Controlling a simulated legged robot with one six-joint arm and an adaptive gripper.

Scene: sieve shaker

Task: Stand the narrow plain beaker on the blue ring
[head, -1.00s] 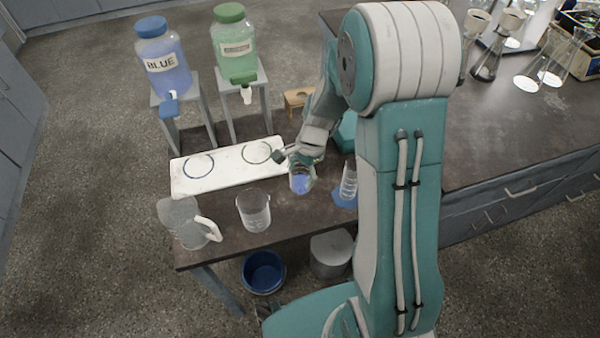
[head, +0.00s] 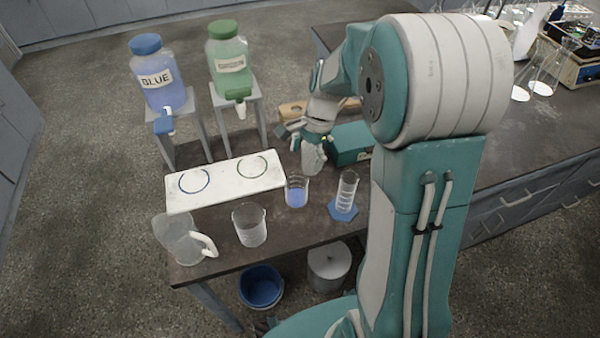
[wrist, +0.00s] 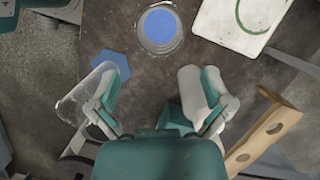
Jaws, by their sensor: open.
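A narrower clear beaker (head: 297,193) holding blue liquid stands upright on the dark bench, just in front of the white board's right end. The wrist view shows it from above (wrist: 160,28), beyond the fingertips. A wider clear beaker (head: 249,226) stands to its left and looks empty. The blue ring (head: 194,181) is on the left half of the white board (head: 224,185) and has nothing on it. My gripper (head: 307,150) is behind the narrower beaker, apart from it. In the wrist view, my gripper (wrist: 150,85) is open, with nothing between its fingers.
A measuring cylinder (head: 347,187) on a blue hexagonal foot stands right of the narrower beaker. A pitcher (head: 182,238) stands front left. A green ring (head: 252,167) is empty. Blue (head: 160,78) and green (head: 229,62) dispensers stand behind. A teal box (head: 350,144) is at right.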

